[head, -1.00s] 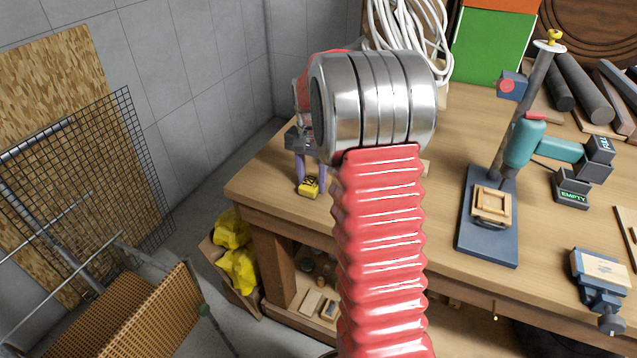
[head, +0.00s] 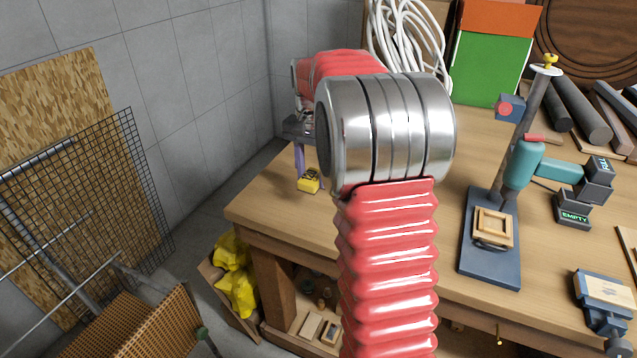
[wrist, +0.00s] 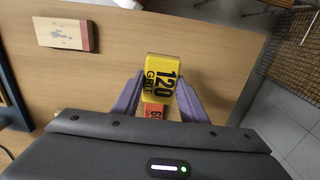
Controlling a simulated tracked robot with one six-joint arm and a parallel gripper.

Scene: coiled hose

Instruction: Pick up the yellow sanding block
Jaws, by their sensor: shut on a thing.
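The yellow sanding block (wrist: 161,78), marked "120 GRIT", is between the two purple fingers of my gripper (wrist: 156,98) in the wrist view. My gripper is shut on it. A red piece (wrist: 153,111) with partly hidden lettering shows just below the yellow block in that view; I cannot tell whether they touch. In the head view the yellow block (head: 308,180) shows at the left end of the workbench (head: 262,212), under my gripper (head: 300,160). My arm hides part of the gripper there.
A wooden block with a red end (wrist: 65,34) lies on the bench in the wrist view. A drill stand (head: 490,260) and a small vise (head: 603,300) stand on the right of the bench. White coiled hose (head: 405,45) is at the back. A wire mesh (head: 90,190) leans at left.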

